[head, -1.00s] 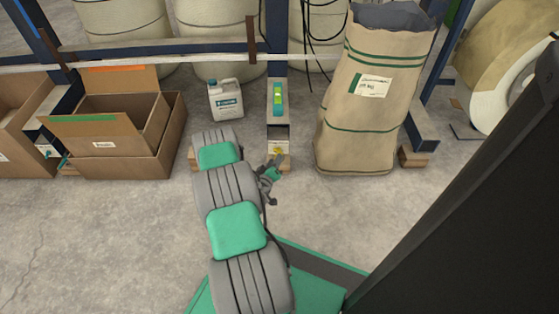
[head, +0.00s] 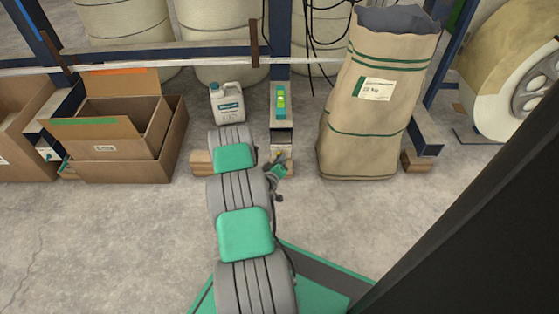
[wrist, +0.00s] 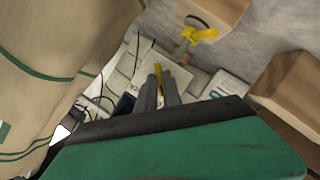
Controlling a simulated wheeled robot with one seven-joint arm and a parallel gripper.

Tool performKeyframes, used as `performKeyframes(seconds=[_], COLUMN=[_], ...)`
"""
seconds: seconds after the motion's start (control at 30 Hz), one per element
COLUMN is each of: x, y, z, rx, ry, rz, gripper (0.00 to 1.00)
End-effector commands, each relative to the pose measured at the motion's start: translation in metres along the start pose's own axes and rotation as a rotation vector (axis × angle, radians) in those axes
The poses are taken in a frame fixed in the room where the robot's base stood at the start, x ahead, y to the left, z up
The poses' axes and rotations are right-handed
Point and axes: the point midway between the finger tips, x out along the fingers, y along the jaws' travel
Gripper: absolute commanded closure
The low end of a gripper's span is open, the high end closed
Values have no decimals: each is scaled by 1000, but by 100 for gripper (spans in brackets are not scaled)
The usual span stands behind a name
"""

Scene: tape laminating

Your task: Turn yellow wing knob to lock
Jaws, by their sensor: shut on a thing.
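A small yellow wing knob (wrist: 159,72) shows between my gripper's fingertips in the wrist view. It lies against a pale plate (wrist: 186,79) at the foot of a blue post. My gripper (wrist: 161,88) is shut on it, and the fingers hide part of it. In the head view my gripper (head: 278,165) is at the post's foot, with a small yellow spot (head: 280,154) just above it. A second yellow winged part (wrist: 202,34) sits on a metal stem beside a round foot in the wrist view, apart from my fingers.
A green spirit level (head: 281,100) lies on the post's foot. A large brown paper sack (head: 345,150) stands close on the right. A white jug (head: 228,103) and wooden blocks (head: 201,162) are on the left, with cardboard boxes (head: 120,171) beyond. The floor in front is clear.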

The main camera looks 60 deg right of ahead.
Motion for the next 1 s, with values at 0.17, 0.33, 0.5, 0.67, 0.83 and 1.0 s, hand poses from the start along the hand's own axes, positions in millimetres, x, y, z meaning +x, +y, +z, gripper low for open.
performKeyframes(seconds=[0.17, 0.33, 0.5, 0.67, 0.83, 1.0], x=[0, 0, 0, 0, 0, 0], y=[0, 0, 1, 2, 5, 8], z=[0, 0, -1, -2, -2, -2], rx=[-1, -1, 7, 45, 130, 256], ry=[0, 0, 0, 1, 0, 0], rz=[1, 1, -3, -17, -50, -100], gripper=[100, 100, 100, 100, 100, 100])
